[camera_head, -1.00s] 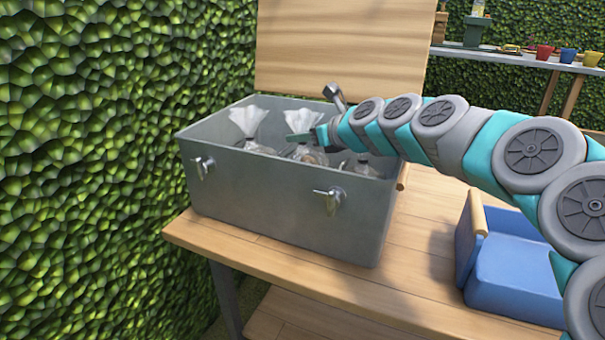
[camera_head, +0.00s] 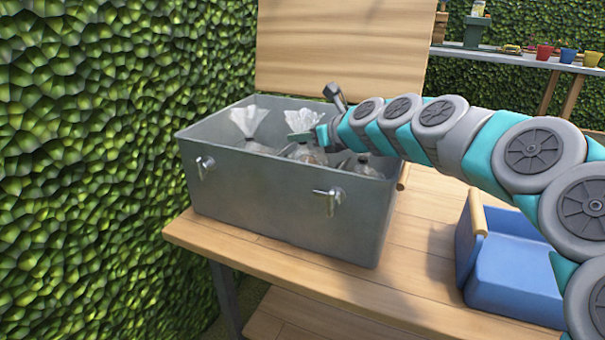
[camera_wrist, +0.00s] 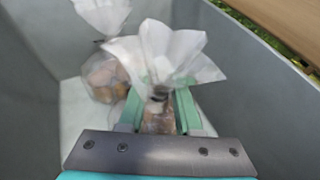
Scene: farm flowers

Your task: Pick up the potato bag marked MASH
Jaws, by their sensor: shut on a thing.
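My gripper (camera_wrist: 160,98) is shut on the gathered neck of a clear potato bag (camera_wrist: 185,52) inside the grey metal box (camera_head: 285,198). The white flared top of this bag shows in the head view (camera_head: 303,120). A second bag (camera_wrist: 103,75) of brown potatoes stands beside it in the wrist view, and its top shows at the left in the head view (camera_head: 249,119). A third bag (camera_head: 366,167) is at the right in the box. No MASH marking can be read on any bag. The held bag's lower part is mostly hidden by my gripper.
The box stands on a wooden table (camera_head: 425,225), and its high walls surround the bags. A wooden board (camera_head: 340,50) rises behind it. A blue tray (camera_head: 515,270) with a wooden handle is at the right. A hedge (camera_head: 90,150) is close on the left.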

